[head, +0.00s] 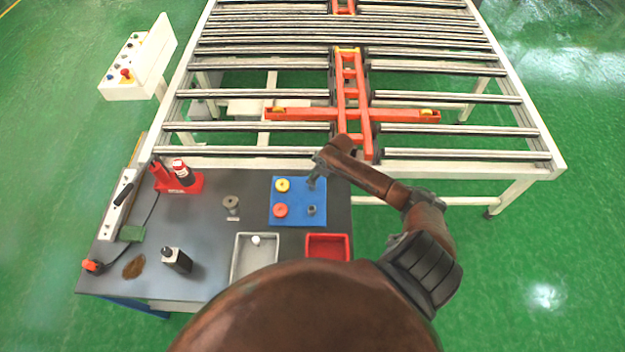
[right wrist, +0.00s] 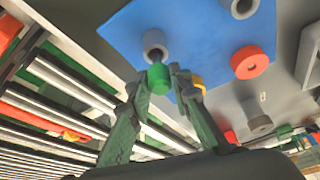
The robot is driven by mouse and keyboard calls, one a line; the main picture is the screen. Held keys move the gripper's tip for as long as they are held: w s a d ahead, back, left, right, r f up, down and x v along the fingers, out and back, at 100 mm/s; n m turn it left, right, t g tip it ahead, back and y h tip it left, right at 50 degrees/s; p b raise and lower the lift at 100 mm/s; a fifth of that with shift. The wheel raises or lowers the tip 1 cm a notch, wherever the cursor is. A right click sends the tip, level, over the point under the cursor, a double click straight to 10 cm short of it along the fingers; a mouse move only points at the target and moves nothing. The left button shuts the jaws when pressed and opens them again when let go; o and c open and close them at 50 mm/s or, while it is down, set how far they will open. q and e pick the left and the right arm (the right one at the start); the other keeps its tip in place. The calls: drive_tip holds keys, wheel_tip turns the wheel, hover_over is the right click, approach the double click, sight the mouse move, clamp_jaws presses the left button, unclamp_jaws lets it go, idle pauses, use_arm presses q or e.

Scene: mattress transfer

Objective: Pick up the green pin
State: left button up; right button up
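The green pin (right wrist: 158,80) shows in the right wrist view, between the two fingertips of my right gripper (right wrist: 158,77). The fingers look closed onto its sides. Its dark shaft points toward a grey ring (right wrist: 155,40) on the blue mat (right wrist: 195,35); I cannot tell whether the shaft sits in the ring or is clear of it. In the head view my right gripper (head: 314,181) is over the upper right of the blue mat (head: 298,216) and hides the pin. My left gripper is not in view.
A yellow ring (head: 282,185), a red ring (head: 280,210) and another grey ring (head: 312,210) lie on the mat. A grey tray (head: 236,262) and a red tray (head: 349,250) stand nearer. Bottles (head: 181,173) stand left. The roller conveyor (head: 460,155) lies beyond the table.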

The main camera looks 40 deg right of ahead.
clamp_jaws()
drive_tip(key=shift+r, duration=0.15)
